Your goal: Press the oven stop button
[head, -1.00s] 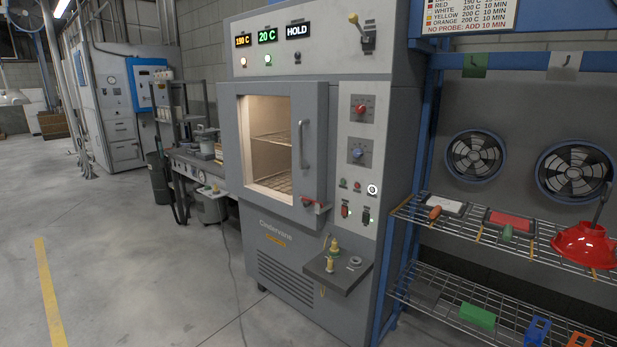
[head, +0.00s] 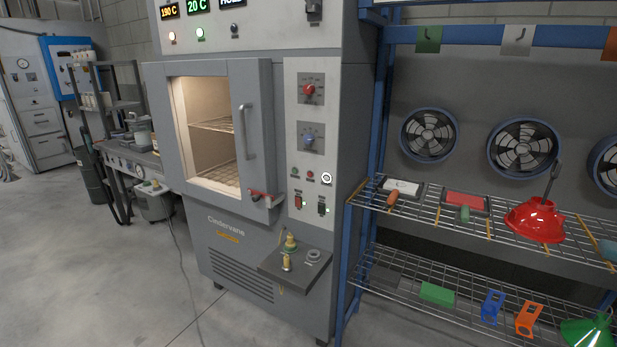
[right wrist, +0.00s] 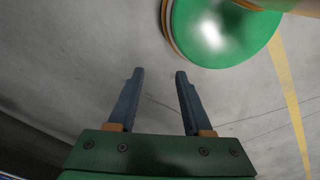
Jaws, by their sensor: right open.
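The grey oven (head: 225,235) stands in the middle of the head view, its chamber lit behind the door. Its control panel (head: 305,130) is right of the door handle. Low on that panel sit a small green button (head: 295,171), a small red button (head: 311,176) and a white-ringed round button (head: 327,178). Their labels are too small to read. Two rocker switches, red (head: 298,202) and dark (head: 321,206), are below. My right gripper (right wrist: 158,75) is open and empty above grey floor in the right wrist view. Neither gripper shows in the head view.
A small ledge (head: 295,265) with brass fittings juts from the oven below the panel. A red latch (head: 262,196) sits at the door's lower corner. At right stands a blue wire rack (head: 450,205) with a red hood (head: 535,222) and fans behind. Floor at left is clear.

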